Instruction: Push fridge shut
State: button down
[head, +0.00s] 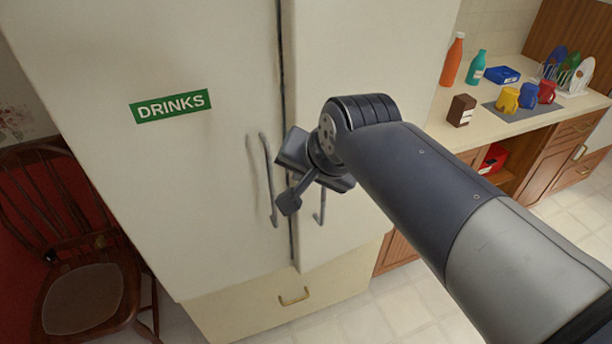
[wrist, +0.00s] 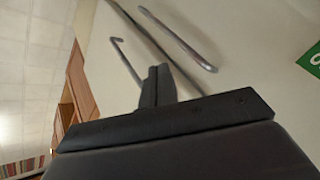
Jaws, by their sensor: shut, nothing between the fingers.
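The fridge is cream, with a left door (head: 200,190) bearing a green DRINKS sign (head: 171,106) and a right door (head: 360,60). A dark seam runs between them, and a strip of the right door's inner edge shows, so it seems to stand slightly proud. The left door's handle (head: 267,180) is a grey bar; the right door's handle (wrist: 126,62) is mostly behind my gripper in the head view. My gripper (wrist: 160,78) is shut and empty, in front of the right door between its handle and the seam. I cannot tell whether the fingertips touch the door.
A cream drawer (head: 293,297) is below the doors. A wooden chair (head: 75,240) stands at the left. A counter (head: 478,128) with bottles, mugs and a dish rack is at the right. Tiled floor (head: 400,310) is open in front.

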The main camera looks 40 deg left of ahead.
jog(key=w+d+f+m+t+y+b, duration=0.35)
jog(key=w+f+m+t, duration=0.2)
jog(key=w, duration=0.25)
jog(key=s+d+f+m+g+y+b, duration=0.2)
jog(key=s+d+m+y, duration=0.25)
jog(key=y, duration=0.25)
jog(key=p+x, duration=0.2)
jog(key=x, duration=1.2)
jog(key=shift+a+n, duration=0.2)
jog(key=shift+n, duration=0.2)
jog(key=shift+h, duration=0.25)
jog(key=x, duration=0.4)
jog(key=shift+s+a+r, duration=0.1)
jog(key=shift+a+r, duration=0.15)
jog(key=shift+r, duration=0.05)
